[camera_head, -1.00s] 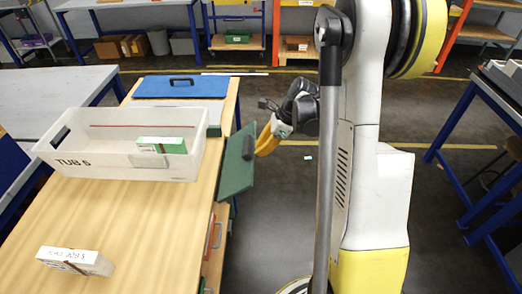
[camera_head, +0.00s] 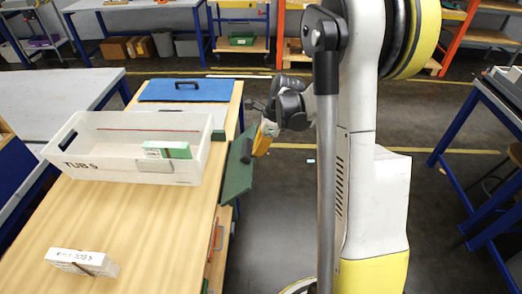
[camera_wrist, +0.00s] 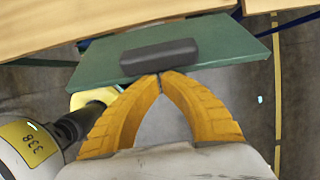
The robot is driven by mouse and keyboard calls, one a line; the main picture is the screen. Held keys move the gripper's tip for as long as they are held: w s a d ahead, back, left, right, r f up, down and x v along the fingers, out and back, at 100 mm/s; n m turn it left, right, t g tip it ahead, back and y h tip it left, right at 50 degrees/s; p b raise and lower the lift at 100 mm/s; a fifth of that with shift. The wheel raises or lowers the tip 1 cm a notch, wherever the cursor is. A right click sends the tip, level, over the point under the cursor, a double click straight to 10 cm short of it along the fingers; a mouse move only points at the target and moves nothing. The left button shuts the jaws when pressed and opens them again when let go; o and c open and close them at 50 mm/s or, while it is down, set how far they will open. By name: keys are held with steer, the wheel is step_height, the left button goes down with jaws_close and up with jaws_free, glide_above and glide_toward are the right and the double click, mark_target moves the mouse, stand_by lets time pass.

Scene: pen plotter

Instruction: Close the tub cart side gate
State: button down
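The side gate is a green panel (camera_head: 239,170) with a dark grey block-like handle (camera_head: 247,149). It stands out at a slant from the right side of the wooden-topped cart (camera_head: 150,225). In the wrist view the gate (camera_wrist: 225,50) crosses the upper part, with the handle (camera_wrist: 159,56) on its face. My gripper (camera_head: 256,142) is at the gate's outer face, beside the handle. Its yellow fingers (camera_wrist: 160,77) meet at the tips, just below the handle, with nothing seen between them. I cannot tell whether the tips touch the gate.
A translucent tub (camera_head: 105,170) on the cart holds a green-and-white box (camera_head: 167,150). A white box (camera_head: 82,262) lies nearer, and a blue lid-like panel (camera_head: 186,91) lies at the far end. Open floor (camera_head: 283,200) is right of the cart; a blue-legged bench (camera_head: 492,130) stands farther right.

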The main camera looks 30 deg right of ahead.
steer(key=w+a+r+h+p, duration=0.1)
steer(key=w+a+r+g+h, duration=0.1)
steer(key=a, duration=0.1)
steer(key=w+a+r+g+h+p, duration=0.1)
steer(key=shift+a+r+p, duration=0.25)
steer(key=shift+a+p, duration=0.05)
steer(key=shift+w+a+r+p, duration=0.1)
steer(key=shift+w+a+r, duration=0.05)
steer(key=shift+w+a, duration=0.5)
steer(key=shift+w+a+r+p, duration=0.2)
steer(key=shift+w+a, duration=0.2)
steer(key=shift+a, duration=0.45)
steer(key=shift+w+a+r+p, duration=0.1)
steer(key=shift+w+a+r, duration=0.05)
steer(key=shift+w+a, duration=0.5)
steer(key=shift+s+a, duration=0.1)
